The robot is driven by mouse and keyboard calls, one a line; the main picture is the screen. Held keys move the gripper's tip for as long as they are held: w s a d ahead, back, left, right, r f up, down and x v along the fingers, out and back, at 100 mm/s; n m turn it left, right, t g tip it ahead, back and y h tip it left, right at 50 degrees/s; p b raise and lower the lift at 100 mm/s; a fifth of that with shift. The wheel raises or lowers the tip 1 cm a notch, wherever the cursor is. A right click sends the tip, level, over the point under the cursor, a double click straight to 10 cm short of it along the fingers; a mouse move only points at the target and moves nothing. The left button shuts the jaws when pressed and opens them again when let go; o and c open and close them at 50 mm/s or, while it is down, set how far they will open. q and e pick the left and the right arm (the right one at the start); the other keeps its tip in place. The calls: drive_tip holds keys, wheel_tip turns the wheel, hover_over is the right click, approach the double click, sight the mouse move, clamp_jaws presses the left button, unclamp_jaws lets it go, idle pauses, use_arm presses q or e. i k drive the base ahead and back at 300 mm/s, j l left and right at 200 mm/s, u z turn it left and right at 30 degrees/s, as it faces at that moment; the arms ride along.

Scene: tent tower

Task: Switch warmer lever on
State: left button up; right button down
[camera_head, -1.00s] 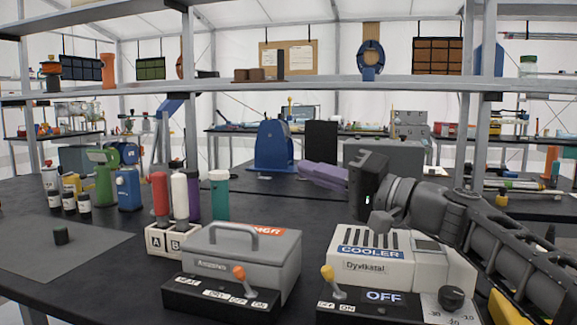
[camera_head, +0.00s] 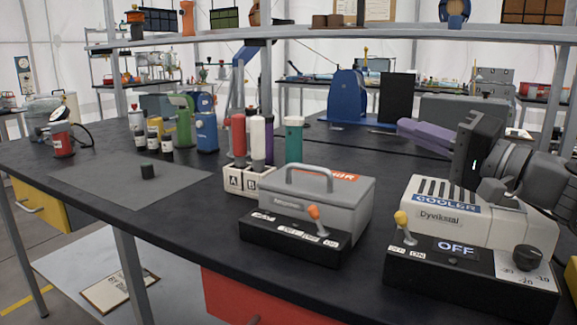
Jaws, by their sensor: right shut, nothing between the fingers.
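The warmer is a grey box (camera_head: 345,205) with a handle on top and a black front base (camera_head: 285,240). Its orange-tipped lever (camera_head: 314,213) stands on that base, near the printed position labels. My right gripper (camera_head: 405,125) is shut and empty, with purple fingers pointing left. It is in the air above and behind the cooler, to the right of the warmer and apart from its lever. My left gripper is not in view.
The cooler (camera_head: 471,222) stands right of the warmer, with a yellow-tipped lever (camera_head: 402,220), an OFF display and a black knob (camera_head: 528,258). A rack (camera_head: 247,182) of coloured tubes stands left of the warmer.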

sight(314, 212)
drive_tip(key=k, duration=1.45)
